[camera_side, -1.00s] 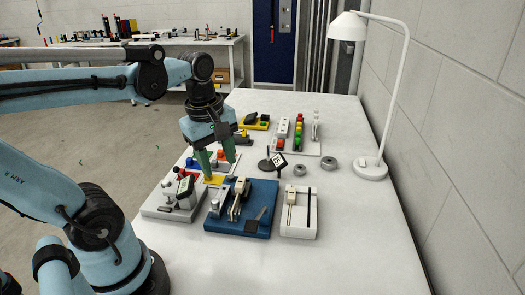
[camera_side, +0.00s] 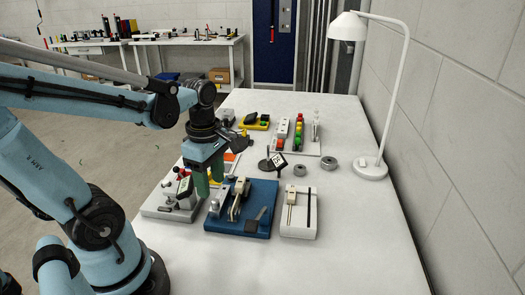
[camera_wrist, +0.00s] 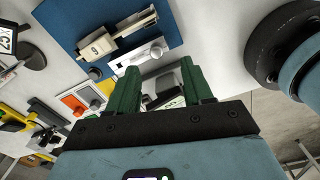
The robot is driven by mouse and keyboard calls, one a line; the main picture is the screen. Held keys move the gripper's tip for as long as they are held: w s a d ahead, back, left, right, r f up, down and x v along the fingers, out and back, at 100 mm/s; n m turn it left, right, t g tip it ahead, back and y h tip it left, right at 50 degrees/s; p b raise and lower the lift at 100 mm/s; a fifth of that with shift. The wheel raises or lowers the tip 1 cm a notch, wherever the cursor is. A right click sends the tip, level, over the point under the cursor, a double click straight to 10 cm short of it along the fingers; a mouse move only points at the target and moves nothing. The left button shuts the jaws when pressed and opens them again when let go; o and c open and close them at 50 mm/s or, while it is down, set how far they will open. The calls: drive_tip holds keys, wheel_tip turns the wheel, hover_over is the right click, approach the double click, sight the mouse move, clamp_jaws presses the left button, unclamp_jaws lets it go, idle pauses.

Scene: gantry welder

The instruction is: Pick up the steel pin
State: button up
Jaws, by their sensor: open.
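My gripper (camera_side: 209,182) is open, with its green fingers pointing down above the white fixture board (camera_side: 150,208) and the left edge of the blue board (camera_side: 262,195). In the wrist view my gripper (camera_wrist: 160,75) shows two green fingers apart, with no object clearly held. I cannot pick out the steel pin with certainty. A small grey rod-like piece (camera_side: 166,210) lies at the front of the white board and may be it. The fingers hide part of both boards.
The blue board carries a clamp (camera_side: 238,198) and metal blocks. A smaller white board (camera_side: 300,230) stands to its right. A black-and-white marker plate (camera_side: 278,161), grey rings (camera_side: 330,163) and a white lamp (camera_side: 371,168) stand farther back. The table's front right is clear.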

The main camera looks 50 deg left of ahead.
sight(215, 201)
drive_tip(key=shift+w+f, duration=0.15)
drive_tip(key=shift+f, duration=0.75)
drive_tip(key=shift+w+f, duration=0.1)
drive_tip(key=shift+f, duration=1.7)
drive_tip(key=shift+c, duration=0.3)
clamp_jaws()
